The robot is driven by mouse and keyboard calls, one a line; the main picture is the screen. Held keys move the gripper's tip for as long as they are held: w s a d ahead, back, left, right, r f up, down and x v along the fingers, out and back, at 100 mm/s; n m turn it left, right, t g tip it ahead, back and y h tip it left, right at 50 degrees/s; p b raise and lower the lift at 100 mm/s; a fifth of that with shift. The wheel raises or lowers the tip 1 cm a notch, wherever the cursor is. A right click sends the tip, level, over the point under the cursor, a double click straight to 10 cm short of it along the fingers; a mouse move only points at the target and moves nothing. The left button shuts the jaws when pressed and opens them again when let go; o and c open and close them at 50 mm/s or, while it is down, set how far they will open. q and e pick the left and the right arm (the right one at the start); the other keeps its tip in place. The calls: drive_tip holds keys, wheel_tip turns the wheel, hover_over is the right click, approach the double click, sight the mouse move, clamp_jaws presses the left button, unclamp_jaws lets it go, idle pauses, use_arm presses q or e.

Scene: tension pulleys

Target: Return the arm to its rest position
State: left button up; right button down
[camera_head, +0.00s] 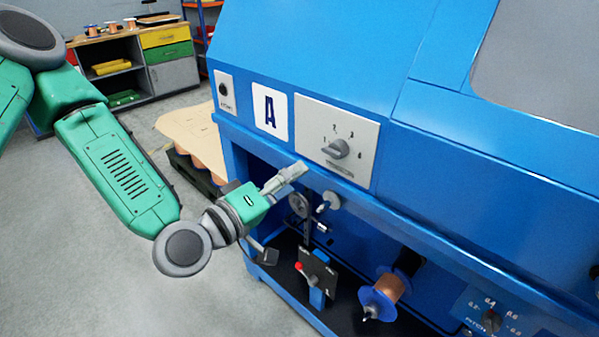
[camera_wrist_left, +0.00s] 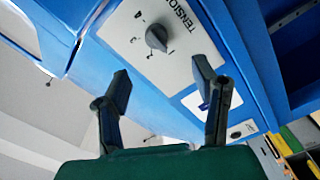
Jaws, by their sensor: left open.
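My left arm is green and comes in from the left in the head view. My left gripper (camera_head: 294,172) is just in front of the blue machine, below the grey tension knob (camera_head: 336,149) on its white numbered plate (camera_head: 363,153). In the left wrist view the left gripper (camera_wrist_left: 165,85) has its two fingers apart with nothing between them. The tension knob (camera_wrist_left: 157,38) shows beyond the fingers there, apart from them. My right gripper is in neither view.
The blue machine (camera_head: 300,50) fills the right side. Under its overhang are pulleys (camera_head: 299,204), a red-tipped lever (camera_head: 306,272) and a copper wire spool (camera_head: 385,290). A pallet with a tan top (camera_head: 195,135) and a workbench (camera_head: 105,62) stand behind. Grey floor at left is clear.

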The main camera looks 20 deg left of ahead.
use_arm(q)
drive_tip(key=shift+f, duration=0.1)
drive_tip(key=s+d+f+m+g, duration=0.1)
drive_tip(key=s+f+m+g, duration=0.3)
drive_tip(key=f, duration=0.6)
drive_tip(key=s+d+f+m+g, duration=0.1)
drive_tip(key=s+d+f+g, duration=0.1)
drive_tip(key=s+f+g, duration=0.55)
drive_tip(key=s+a+f+m+g+y, duration=0.3)
drive_tip(key=s+a+f+g+y, duration=0.2)
drive_tip(key=s+a+f, duration=0.5)
drive_tip(key=s+f+y, duration=0.1)
drive_tip(key=s+f, duration=0.1)
drive_tip(key=s, duration=0.2)
drive_tip(key=shift+a+f+m, duration=0.15)
drive_tip(key=shift+f+m, duration=0.1)
drive_tip(key=shift+m, duration=0.15)
